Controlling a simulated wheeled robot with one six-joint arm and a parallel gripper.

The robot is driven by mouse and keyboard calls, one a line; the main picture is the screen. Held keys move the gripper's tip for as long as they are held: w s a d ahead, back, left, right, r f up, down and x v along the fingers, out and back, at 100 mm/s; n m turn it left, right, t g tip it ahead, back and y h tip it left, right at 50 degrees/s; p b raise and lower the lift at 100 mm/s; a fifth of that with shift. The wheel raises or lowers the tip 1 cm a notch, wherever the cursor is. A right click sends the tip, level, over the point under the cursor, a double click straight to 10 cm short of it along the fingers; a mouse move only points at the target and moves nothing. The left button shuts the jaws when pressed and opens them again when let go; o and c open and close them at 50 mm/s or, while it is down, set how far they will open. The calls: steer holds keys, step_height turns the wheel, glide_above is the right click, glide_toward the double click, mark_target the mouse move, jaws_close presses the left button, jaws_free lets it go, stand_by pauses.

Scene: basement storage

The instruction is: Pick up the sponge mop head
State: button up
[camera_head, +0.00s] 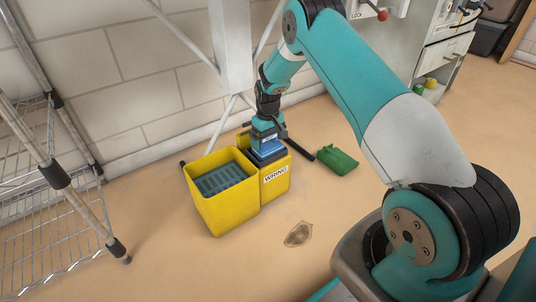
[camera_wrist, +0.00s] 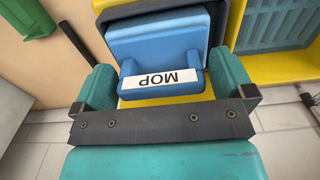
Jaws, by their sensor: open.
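The sponge mop head is a blue block with a raised grip labelled MOP (camera_wrist: 147,47). It sits at the right-hand, WRING-labelled part of a yellow bucket (camera_head: 225,208). In the head view its blue body (camera_head: 268,155) shows just under my gripper (camera_head: 265,137). In the wrist view my gripper (camera_wrist: 164,84) is open, with one teal finger on each side of the labelled grip. Gaps seem to show between fingers and grip; contact cannot be told. The underside of the mop head is hidden.
A blue-grey slotted grate (camera_head: 220,179) fills the bucket's left part. A green item (camera_head: 337,160) lies on the floor to the right. A wire shelf (camera_head: 45,215) stands left, a block wall behind. A brown stain (camera_head: 298,234) marks the otherwise clear floor in front.

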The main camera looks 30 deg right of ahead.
steer(key=shift+f, duration=0.5)
steer(key=shift+r, duration=0.1)
steer(key=c, duration=1)
steer(key=shift+o, duration=0.2)
steer(key=shift+r, duration=0.1)
step_height(320, 180, up, 10)
steer(key=p, duration=0.6)
